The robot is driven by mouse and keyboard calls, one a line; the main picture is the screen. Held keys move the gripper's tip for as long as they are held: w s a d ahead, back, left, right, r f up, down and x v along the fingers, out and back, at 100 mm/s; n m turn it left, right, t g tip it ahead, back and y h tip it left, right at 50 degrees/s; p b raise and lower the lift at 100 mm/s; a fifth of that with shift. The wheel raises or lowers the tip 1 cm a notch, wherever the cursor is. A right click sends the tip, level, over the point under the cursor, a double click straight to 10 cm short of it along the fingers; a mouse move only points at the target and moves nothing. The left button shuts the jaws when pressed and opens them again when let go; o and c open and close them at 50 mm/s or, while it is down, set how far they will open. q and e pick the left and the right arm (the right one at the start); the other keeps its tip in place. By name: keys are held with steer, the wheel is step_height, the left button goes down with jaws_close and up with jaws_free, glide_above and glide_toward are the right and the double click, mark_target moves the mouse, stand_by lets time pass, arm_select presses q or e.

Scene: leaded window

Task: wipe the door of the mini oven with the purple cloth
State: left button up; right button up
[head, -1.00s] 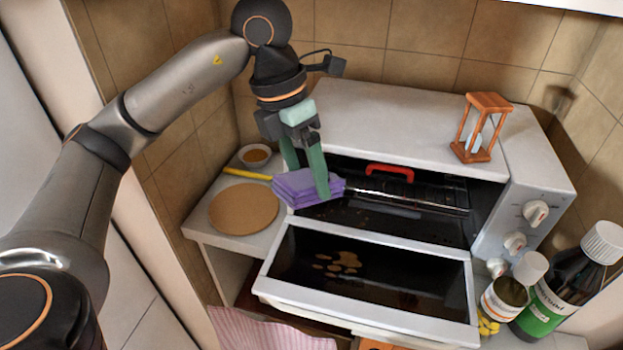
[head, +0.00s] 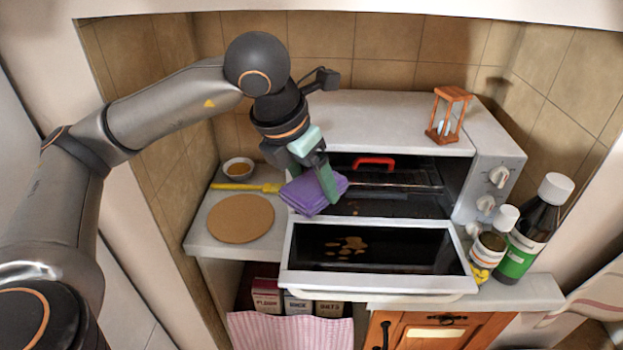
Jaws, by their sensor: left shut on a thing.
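The white mini oven (head: 385,130) stands on a counter with its door (head: 310,260) folded down open. Brown spots (head: 350,245) show on the dark inner glass of the door. My left gripper (head: 312,182) is shut on the folded purple cloth (head: 312,200). It holds the cloth at the left of the oven opening, just above the door's left rear corner; whether the cloth touches the oven I cannot tell. My right gripper is not in view.
A red handle (head: 374,161) shows in the oven. A wooden hourglass (head: 447,114) stands on top. A dark bottle (head: 530,228) and a jar (head: 490,250) stand at the right. A round board (head: 241,218), yellow brush (head: 245,186) and bowl (head: 238,169) lie left.

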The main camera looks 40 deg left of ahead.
arm_select(q)
steer(key=shift+f, duration=0.2)
step_height(320, 180, down, 5)
steer(key=b, duration=0.3)
steer(key=shift+r, duration=0.2)
steer(key=shift+d, duration=0.1)
